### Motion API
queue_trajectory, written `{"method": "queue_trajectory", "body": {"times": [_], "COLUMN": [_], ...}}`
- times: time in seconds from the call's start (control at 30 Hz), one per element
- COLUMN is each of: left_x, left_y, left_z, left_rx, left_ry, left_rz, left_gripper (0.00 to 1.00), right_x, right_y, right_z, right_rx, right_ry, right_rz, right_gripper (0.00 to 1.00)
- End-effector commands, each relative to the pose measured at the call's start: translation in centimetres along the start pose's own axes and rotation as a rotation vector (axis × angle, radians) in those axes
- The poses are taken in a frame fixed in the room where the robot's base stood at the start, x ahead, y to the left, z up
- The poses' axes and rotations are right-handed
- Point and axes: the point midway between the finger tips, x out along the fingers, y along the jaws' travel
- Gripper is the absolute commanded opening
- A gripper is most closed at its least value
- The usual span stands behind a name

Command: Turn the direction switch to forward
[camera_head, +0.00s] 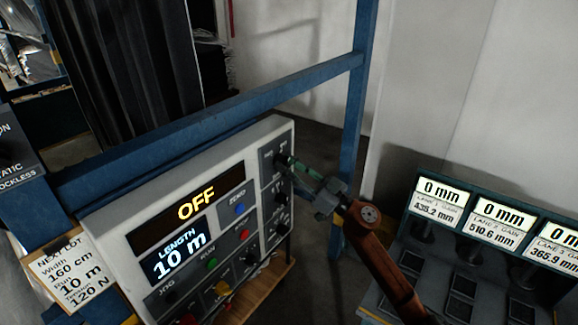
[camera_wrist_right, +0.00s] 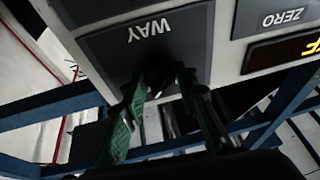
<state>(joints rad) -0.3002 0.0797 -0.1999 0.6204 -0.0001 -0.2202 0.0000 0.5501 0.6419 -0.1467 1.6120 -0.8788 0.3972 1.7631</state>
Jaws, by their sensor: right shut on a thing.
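The grey control panel (camera_head: 120,228) stands tilted at the centre left of the head view. A dark rotary switch (camera_wrist_right: 157,72) sits on a dark plate at the panel's top right corner. In the right wrist view this plate carries the upside-down word "WAY". My right gripper (camera_head: 287,161) reaches the switch from the right, its green-padded fingers closed around the knob. The fingers also show in the right wrist view (camera_wrist_right: 160,88). They hide much of the knob, so I cannot tell where it points. My left gripper is not in view.
Two more dark knobs (camera_head: 280,198) sit below the switch. The display (camera_head: 196,206) reads "OFF", and a length display (camera_head: 180,251) reads "10 m". A blue frame rail (camera_head: 230,108) runs just above the panel. A gauge console (camera_head: 482,215) stands at right.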

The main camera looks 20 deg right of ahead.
Motion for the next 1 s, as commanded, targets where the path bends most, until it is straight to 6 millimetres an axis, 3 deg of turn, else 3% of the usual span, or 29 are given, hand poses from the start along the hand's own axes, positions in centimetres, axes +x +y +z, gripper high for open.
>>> {"method": "queue_trajectory", "body": {"times": [1.0], "left_x": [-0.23], "left_y": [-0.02], "left_z": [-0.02], "left_rx": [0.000], "left_ry": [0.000], "left_rz": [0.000], "left_gripper": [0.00], "right_x": [0.20], "right_y": [0.85], "right_z": [-0.78], "right_rx": [-0.814], "right_ry": [-0.073], "right_rz": [-0.332], "right_gripper": [0.03]}}
